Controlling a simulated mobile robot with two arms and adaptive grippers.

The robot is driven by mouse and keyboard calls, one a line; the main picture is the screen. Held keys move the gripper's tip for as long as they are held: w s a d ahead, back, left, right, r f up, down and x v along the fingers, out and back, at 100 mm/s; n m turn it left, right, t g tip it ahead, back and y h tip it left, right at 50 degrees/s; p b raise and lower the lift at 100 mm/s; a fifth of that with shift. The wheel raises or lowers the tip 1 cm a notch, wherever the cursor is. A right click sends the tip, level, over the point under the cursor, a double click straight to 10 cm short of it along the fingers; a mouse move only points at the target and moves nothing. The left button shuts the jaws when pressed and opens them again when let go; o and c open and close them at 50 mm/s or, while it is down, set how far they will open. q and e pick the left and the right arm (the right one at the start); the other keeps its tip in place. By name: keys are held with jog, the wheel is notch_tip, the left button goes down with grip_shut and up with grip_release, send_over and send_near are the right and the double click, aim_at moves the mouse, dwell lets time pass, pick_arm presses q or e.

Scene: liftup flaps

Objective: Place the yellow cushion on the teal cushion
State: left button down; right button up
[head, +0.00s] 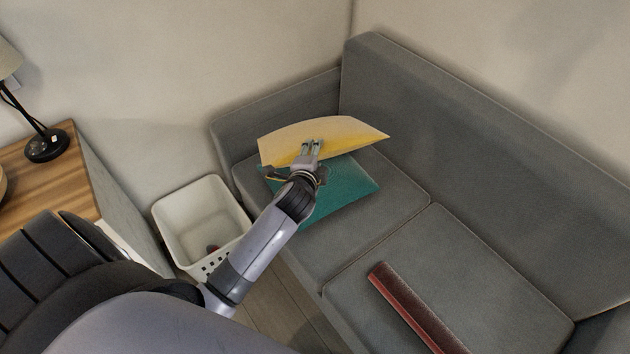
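The yellow cushion (345,130) is at the far left end of the grey sofa, above and partly over the teal cushion (345,190). It looks tilted, and I cannot tell whether it touches the teal one. The teal cushion lies on the sofa seat, its left part hidden by my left arm. My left gripper (310,146) is at the lower edge of the yellow cushion, both fingers showing close together in front of it. I cannot tell whether they pinch the fabric. My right gripper is not in view.
The grey sofa (400,255) has a backrest behind and an armrest at the far left. A dark red object (415,310) lies on the near seat. A white basket (190,215) stands on the floor, left of the sofa. A wooden cabinet (60,185) bears a black lamp (45,145).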

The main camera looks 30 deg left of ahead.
pick_arm(q)
notch_tip(320, 180, down, 10)
jog(key=b, duration=0.2)
jog(key=c, duration=0.8)
grip_release()
